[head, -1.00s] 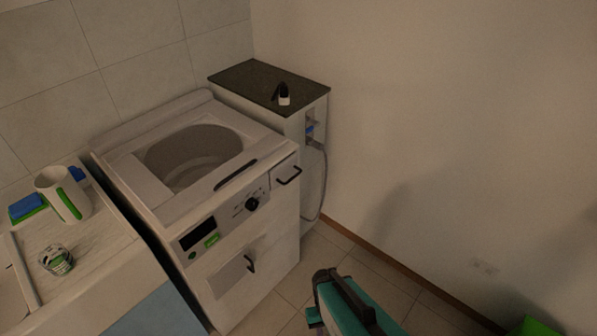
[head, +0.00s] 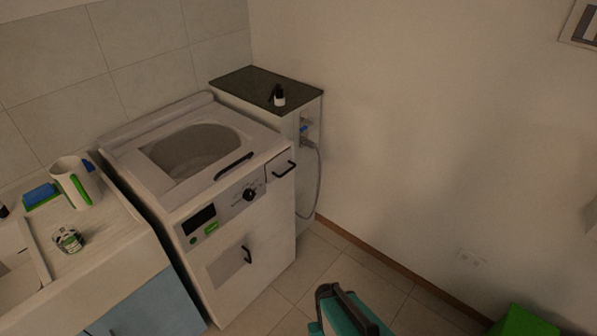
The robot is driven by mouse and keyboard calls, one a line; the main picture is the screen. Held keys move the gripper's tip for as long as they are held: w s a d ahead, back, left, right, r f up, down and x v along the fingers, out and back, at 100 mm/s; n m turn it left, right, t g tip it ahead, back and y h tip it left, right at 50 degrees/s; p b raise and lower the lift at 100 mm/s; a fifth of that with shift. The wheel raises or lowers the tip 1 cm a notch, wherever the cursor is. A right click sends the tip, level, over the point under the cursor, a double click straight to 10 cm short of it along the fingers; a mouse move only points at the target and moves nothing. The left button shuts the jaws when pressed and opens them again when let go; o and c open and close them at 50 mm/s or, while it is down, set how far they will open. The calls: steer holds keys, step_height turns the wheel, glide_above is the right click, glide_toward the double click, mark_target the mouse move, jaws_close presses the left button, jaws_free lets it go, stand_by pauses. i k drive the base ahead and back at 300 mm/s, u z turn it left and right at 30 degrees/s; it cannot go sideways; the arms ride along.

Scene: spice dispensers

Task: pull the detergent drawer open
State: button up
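The detergent drawer (head: 279,166) is a small pale panel at the upper right of the washing machine's front. A teal and black part of my arm shows at the bottom centre, low in front of the machine and apart from the drawer. No gripper fingers can be made out.
A dark-topped cabinet (head: 245,84) with a small black and white bottle (head: 279,96) stands behind the machine. A grey hose (head: 318,180) hangs beside it. A sink counter (head: 105,235) is at left. A green box (head: 523,322) is at lower right. The floor right of the machine is clear.

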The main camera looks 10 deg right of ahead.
mark_target(273, 162)
steer(key=z, duration=0.05)
steer(key=k, duration=0.55)
steer(key=u, duration=0.3)
steer(key=i, duration=0.9)
steer(key=u, duration=0.9)
